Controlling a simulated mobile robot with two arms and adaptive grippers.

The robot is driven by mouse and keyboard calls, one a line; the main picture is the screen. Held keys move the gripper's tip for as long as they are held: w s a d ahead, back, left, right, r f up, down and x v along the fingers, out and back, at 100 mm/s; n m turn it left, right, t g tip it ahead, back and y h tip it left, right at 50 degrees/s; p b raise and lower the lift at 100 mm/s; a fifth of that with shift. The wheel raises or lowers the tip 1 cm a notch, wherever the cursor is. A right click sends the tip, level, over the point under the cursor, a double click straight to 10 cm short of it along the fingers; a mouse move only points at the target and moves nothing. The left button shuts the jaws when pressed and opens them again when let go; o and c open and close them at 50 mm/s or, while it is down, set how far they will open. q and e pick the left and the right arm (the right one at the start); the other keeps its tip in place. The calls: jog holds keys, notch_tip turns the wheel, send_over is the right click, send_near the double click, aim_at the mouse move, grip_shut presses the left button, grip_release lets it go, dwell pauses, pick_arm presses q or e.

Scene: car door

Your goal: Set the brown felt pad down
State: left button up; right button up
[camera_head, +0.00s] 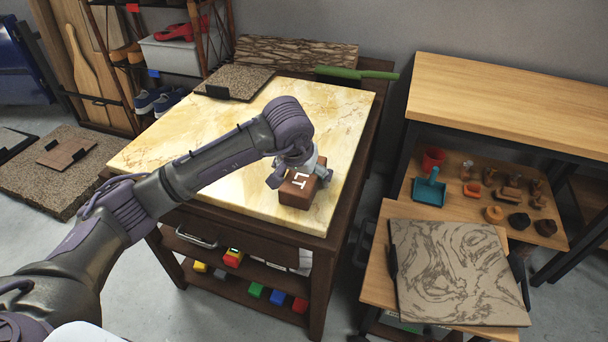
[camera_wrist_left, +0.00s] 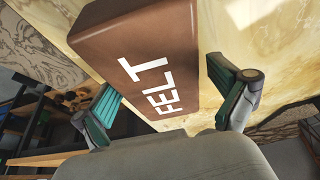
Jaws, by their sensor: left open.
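The brown felt pad (camera_head: 296,190) is a block with white lettering, resting on the pale marbled tabletop (camera_head: 200,138) near its front right corner. In the left wrist view the pad (camera_wrist_left: 140,60) fills the upper middle and reads "FELT". My left gripper (camera_head: 300,181) is over the pad with its fingers apart, one on each side. In the left wrist view the left gripper (camera_wrist_left: 165,102) shows green-lined fingers spread wide, with a gap visible between the right finger and the pad. My right gripper is in neither view.
A swirl-patterned board (camera_head: 450,270) rests on a lower wooden surface at right. A shelf with small items (camera_head: 490,195) is behind it. Much of the marbled top is clear.

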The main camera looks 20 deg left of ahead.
pick_arm(q)
jog(key=shift+r, duration=0.25)
jog(key=p+v, duration=0.1)
jog(key=v, duration=1)
jog(key=shift+s+r, duration=0.15)
jog(key=shift+r, duration=0.15)
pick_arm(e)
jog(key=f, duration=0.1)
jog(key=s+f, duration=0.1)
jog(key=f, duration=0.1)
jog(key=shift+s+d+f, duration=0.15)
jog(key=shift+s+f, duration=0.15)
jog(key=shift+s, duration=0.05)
